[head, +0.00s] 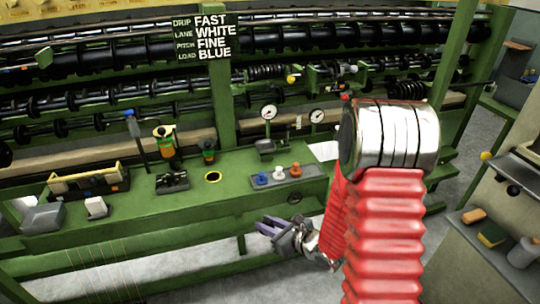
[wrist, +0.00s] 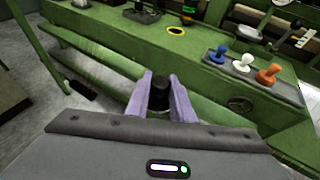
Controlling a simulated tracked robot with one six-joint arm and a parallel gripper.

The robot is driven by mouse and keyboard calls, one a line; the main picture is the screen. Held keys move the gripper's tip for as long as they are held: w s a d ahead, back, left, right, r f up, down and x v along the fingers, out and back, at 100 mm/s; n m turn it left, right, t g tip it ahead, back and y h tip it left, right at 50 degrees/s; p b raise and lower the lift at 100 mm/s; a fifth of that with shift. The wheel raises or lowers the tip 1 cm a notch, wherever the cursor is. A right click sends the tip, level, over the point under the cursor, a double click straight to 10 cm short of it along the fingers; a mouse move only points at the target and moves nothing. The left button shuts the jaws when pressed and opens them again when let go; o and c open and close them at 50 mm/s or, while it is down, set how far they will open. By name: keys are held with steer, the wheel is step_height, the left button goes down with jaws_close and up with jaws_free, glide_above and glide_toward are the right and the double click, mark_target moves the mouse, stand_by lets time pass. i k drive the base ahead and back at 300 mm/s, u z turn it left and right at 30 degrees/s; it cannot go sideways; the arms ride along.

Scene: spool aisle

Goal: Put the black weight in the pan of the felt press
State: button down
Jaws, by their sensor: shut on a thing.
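My gripper (head: 268,226) is in front of the green bench, below its front edge, with purple fingers. In the wrist view my gripper (wrist: 159,90) is shut on a black cylindrical piece, the black weight (wrist: 159,97). In the head view the weight is too small to make out. A grey device with a flat top (head: 265,148) stands on the bench below a dial gauge; a black device (head: 172,182) sits further left. I cannot tell which of them is the felt press, and no pan is clear.
Blue, white and orange knobbed pieces stand on a grey plate (head: 283,178) at the bench's right. A yellow-rimmed hole (head: 213,178) is left of them. A sign (head: 203,37) reads DRIP FAST, LANE WHITE, PITCH FINE, LOAD BLUE. A grey cabinet (head: 480,230) stands at right.

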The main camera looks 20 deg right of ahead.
mark_target(266, 147)
steer(key=k, duration=0.25)
steer(key=z, duration=0.05)
steer(key=i, duration=1.25)
steer(key=u, duration=0.65)
